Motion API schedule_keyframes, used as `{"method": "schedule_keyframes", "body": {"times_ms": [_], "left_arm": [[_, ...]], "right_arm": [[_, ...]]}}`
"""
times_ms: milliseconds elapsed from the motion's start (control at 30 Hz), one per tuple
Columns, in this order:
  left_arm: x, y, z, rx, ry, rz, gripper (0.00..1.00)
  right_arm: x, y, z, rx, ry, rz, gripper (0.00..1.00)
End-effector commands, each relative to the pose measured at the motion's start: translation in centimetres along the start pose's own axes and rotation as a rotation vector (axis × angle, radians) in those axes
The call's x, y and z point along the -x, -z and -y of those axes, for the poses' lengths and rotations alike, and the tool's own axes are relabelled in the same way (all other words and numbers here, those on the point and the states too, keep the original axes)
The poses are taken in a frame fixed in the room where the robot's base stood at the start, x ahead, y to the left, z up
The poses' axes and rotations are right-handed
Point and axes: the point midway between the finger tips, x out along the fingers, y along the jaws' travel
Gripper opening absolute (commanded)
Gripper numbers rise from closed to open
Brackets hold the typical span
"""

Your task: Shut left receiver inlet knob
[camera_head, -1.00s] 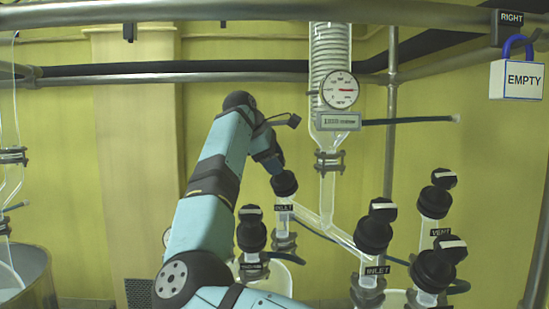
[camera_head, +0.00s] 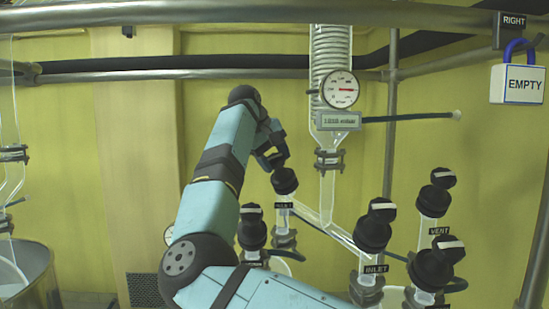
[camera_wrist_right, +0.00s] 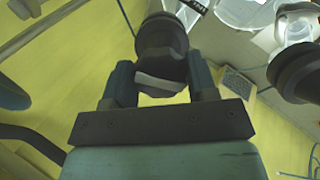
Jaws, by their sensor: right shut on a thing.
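The left receiver inlet knob (camera_head: 284,181) is black and sits on a glass neck above an "INLET" label, left of the slanted glass tube. My right gripper (camera_head: 276,160) reaches it from above and behind. In the right wrist view, the fingers of my right gripper (camera_wrist_right: 160,82) are shut on the grip of the black knob (camera_wrist_right: 162,40), one finger on each side. The grip's white-marked end shows between the fingers. My left gripper is not in view.
The right "INLET" knob (camera_head: 373,231) and the vent knobs (camera_head: 433,200) stand to the right. The condenser with its gauge (camera_head: 340,90) hangs just behind and right of the gripper. Metal rails cross above.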

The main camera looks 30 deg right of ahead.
Motion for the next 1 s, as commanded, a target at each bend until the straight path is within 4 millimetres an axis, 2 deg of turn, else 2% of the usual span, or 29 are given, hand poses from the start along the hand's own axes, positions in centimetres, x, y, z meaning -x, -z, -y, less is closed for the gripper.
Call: {"method": "schedule_keyframes", "body": {"times_ms": [300, 767, 800, 900, 1000], "left_arm": [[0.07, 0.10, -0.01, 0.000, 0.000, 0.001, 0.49], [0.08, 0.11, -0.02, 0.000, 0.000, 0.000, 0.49], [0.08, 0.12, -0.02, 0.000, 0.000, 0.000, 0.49], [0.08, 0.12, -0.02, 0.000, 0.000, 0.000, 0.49], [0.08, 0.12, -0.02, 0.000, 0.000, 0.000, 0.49]], "right_arm": [[0.04, 0.00, 0.00, -0.094, 0.016, -0.001, 0.29], [0.05, 0.01, -0.02, -0.107, 0.018, -0.001, 0.29], [0.06, 0.01, -0.02, -0.106, 0.018, -0.002, 0.57], [0.05, 0.01, -0.02, -0.106, 0.018, -0.001, 0.78], [0.05, 0.00, -0.01, -0.106, 0.018, -0.001, 0.78]]}}
